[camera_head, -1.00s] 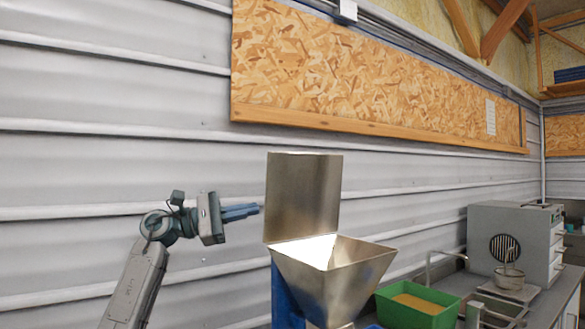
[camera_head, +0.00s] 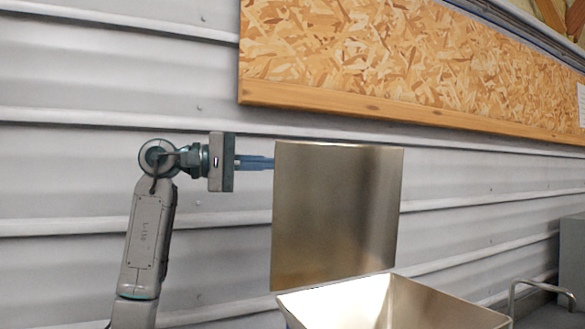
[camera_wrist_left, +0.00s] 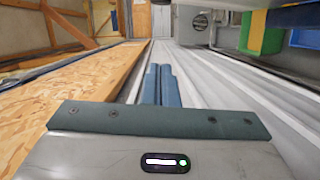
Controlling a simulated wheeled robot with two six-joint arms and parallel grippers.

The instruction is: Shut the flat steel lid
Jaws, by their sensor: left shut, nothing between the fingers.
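The flat steel lid (camera_head: 335,215) stands upright, open, at the back edge of the steel hopper (camera_head: 400,305) in the head view. The hopper's lower part is cut off by the frame. My left gripper (camera_head: 268,163) is shut and empty. Its blue fingers point right, and their tips overlap or lie close to the lid's left edge near its top; I cannot tell whether they touch it. In the left wrist view the fingers (camera_wrist_left: 160,85) lie together with nothing between them. My right gripper is not in view.
A ribbed metal wall (camera_head: 70,70) runs behind the arm and lid, with a chipboard panel (camera_head: 400,60) above. A metal handle (camera_head: 540,290) and part of a grey box (camera_head: 573,250) are at the right. A green bin (camera_wrist_left: 263,35) shows in the left wrist view.

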